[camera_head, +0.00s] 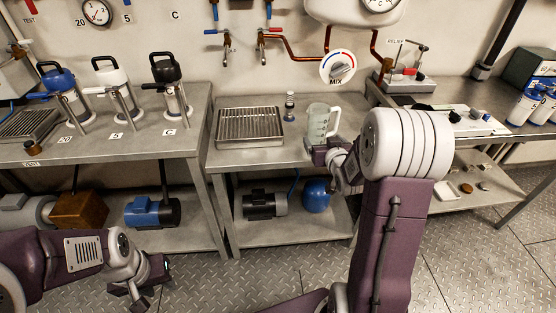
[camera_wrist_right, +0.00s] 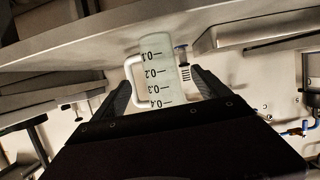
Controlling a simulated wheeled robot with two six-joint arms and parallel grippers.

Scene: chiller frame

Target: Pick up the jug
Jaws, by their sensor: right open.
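The jug (camera_head: 318,121) is clear and pale, with a handle and measuring marks. It stands upright near the front of the middle bench. In the right wrist view the jug (camera_wrist_right: 160,76) appears upside down, its 0.1 to 0.4 marks facing me and its white handle at left. My right gripper (camera_head: 326,156) is at the bench's front edge, just in front of the jug. Its open fingers (camera_wrist_right: 163,92) point to either side of the jug in the wrist view; contact cannot be told. My left gripper (camera_head: 147,282) is low at the left, away from the jug; its finger gap is unclear.
A metal drip grate (camera_head: 249,127) and a small bottle (camera_head: 289,106) are left of the jug. A mixing dial (camera_head: 338,67) and copper pipes hang above. The left bench (camera_head: 140,145) holds several handled canisters. A right bench (camera_head: 450,117) carries equipment.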

